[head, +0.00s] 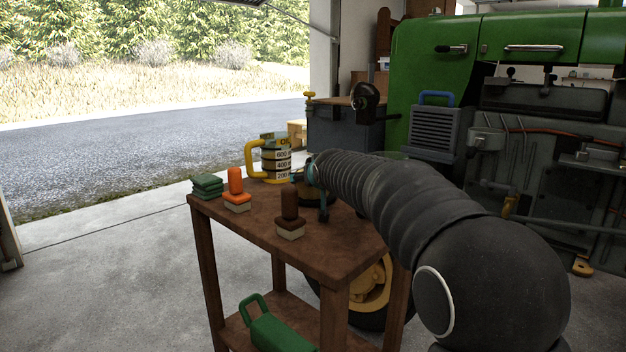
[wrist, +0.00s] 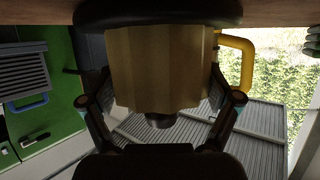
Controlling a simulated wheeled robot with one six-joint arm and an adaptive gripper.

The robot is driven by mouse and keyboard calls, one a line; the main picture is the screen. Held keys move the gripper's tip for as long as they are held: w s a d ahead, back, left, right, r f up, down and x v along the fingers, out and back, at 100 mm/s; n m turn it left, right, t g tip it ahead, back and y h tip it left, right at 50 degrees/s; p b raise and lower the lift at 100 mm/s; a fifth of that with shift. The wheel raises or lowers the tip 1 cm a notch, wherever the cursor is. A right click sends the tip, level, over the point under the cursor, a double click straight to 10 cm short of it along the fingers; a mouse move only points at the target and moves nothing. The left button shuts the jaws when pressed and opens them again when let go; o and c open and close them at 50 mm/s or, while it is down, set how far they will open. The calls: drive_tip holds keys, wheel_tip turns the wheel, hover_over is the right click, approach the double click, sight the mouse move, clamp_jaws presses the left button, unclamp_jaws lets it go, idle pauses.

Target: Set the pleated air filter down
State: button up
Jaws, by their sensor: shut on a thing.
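The pleated air filter (wrist: 160,65) is a tan, ribbed cylinder with a black end cap. It fills the middle of the wrist view, which shows the bench upside down. My gripper (wrist: 162,104) is shut on it, with one finger on each side. The black cap is at the brown bench top (wrist: 275,12); I cannot tell whether it touches or hangs just above. In the head view, only a small dark and tan part of the filter (head: 308,197) shows beside my arm; the rest is hidden. The brown workbench (head: 255,215) is under it.
A yellow-handled measuring jug (head: 276,160) stands close behind the filter. An orange-handled brush (head: 236,185), a brown-handled brush (head: 290,212) and folded green cloths (head: 207,186) are on the bench's left and front. A green can (head: 275,332) is on the lower shelf. The green tractor (head: 540,40) stands right.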

drive_tip(key=shift+f, duration=0.1)
drive_tip(key=o, duration=1.2)
drive_tip(key=shift+c, duration=0.2)
drive_tip(key=shift+r, duration=0.2)
drive_tip(key=v, duration=1.2)
